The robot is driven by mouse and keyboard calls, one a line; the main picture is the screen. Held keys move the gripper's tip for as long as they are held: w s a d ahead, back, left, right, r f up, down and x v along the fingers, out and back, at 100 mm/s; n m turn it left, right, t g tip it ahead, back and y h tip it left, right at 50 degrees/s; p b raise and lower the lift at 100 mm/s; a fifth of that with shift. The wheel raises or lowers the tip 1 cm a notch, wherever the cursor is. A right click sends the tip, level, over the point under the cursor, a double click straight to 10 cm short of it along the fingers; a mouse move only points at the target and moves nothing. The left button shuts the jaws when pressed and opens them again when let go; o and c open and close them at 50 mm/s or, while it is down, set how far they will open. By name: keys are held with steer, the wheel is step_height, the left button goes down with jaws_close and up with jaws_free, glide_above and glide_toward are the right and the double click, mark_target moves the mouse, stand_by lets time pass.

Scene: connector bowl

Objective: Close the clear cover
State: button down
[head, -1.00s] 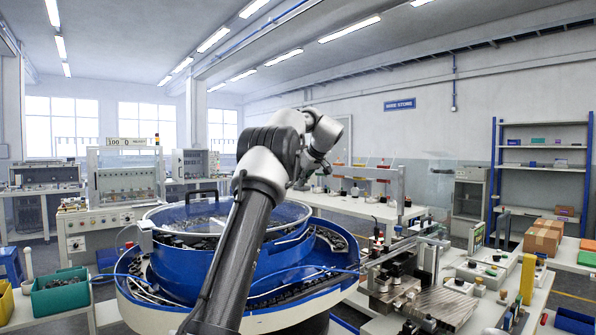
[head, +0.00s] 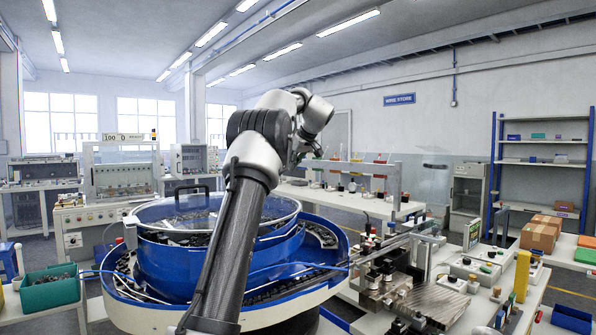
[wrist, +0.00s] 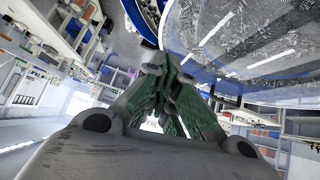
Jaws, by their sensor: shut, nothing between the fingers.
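The clear cover (head: 180,212), a round see-through lid with a pale rim and a dark handle (head: 191,190), lies over the blue bowl (head: 185,270). Its rim looks slightly higher than the bowl wall on the right; my arm hides part of it, so I cannot tell whether it is fully seated. In the wrist view the cover (wrist: 270,45) fills the upper right, with parts visible through it. My gripper (wrist: 165,68) has green-padded fingers together, with nothing between them. It appears beside the cover's edge; contact cannot be told.
A wide pale ring tray (head: 130,308) surrounds the bowl, with dark parts in its track. A green bin (head: 50,290) stands at the left. A bench with metal fixtures (head: 425,300) is close at the right. A blue hose (head: 320,267) crosses the tray.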

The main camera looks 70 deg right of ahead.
steer(key=v, duration=0.9)
steer(key=w+a+f+n+y, duration=0.1)
steer(key=w+a+y, duration=0.1)
steer(key=w+a, duration=1)
steer(key=w+a+f+y, duration=0.1)
steer(key=w+a, duration=0.8)
steer(key=a, duration=0.4)
steer(key=a+f+n+g+y, duration=0.1)
steer(key=a+f, duration=0.2)
steer(key=a, duration=0.7)
steer(key=a+f+n+y, duration=0.1)
steer(key=a+f, duration=0.2)
steer(key=a, duration=0.7)
steer(key=s+a+f+n+g, duration=0.1)
steer(key=s+a+f, duration=0.4)
steer(key=a+f, duration=0.3)
steer(key=s+a+f+n, duration=0.1)
steer(key=s+a+f, duration=0.5)
steer(key=a+f, duration=0.3)
steer(key=shift+s+f+n+g, duration=0.2)
steer(key=shift+n+g, duration=0.1)
steer(key=shift+g, duration=0.1)
